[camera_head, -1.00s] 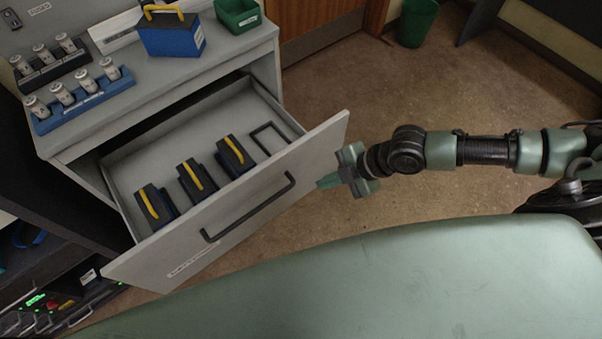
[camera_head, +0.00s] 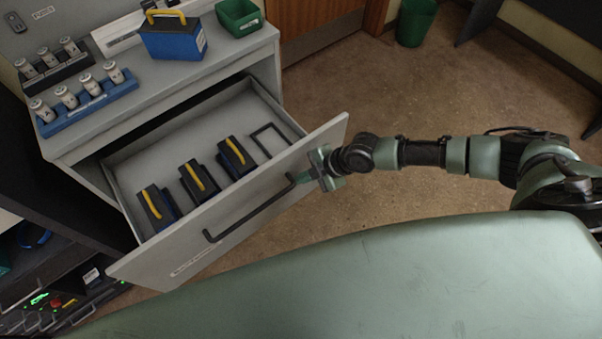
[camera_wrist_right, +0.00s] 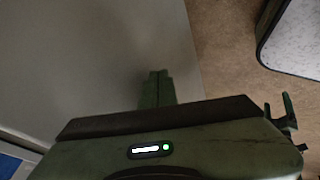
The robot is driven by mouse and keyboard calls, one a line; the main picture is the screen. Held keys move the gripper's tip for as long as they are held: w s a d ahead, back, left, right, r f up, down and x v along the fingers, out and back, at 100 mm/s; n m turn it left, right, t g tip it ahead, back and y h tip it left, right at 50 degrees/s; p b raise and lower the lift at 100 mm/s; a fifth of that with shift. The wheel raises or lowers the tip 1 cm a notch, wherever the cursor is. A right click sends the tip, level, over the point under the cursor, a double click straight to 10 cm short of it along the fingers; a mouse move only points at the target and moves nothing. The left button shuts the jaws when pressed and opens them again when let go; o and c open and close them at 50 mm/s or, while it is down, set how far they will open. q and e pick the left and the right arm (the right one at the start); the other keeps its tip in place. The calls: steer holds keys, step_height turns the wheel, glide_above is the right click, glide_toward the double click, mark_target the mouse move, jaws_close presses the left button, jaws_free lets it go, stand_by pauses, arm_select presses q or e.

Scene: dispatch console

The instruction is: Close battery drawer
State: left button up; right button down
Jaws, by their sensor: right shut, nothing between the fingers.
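The grey battery drawer (camera_head: 190,258) stands pulled out from the cabinet. Several black batteries with yellow handles, such as this one (camera_head: 199,180), lie in it, with an empty black frame at its right end. A dark bar handle (camera_head: 250,212) runs along its front. My right gripper (camera_head: 304,178) is shut and empty, with its tip at the drawer front near the handle's right end; I cannot tell whether it touches. In the right wrist view the shut fingers (camera_wrist_right: 157,88) point at a plain grey surface, the drawer front. My left gripper is not in view.
The cabinet top (camera_head: 225,52) holds a blue box (camera_head: 172,38), a green bin (camera_head: 239,16) and racks of white-capped cylinders (camera_head: 88,100). A dark rack with lights (camera_head: 50,300) stands at lower left.

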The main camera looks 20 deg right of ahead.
steer(key=shift+w+a, duration=0.1)
steer(key=shift+w, duration=0.25)
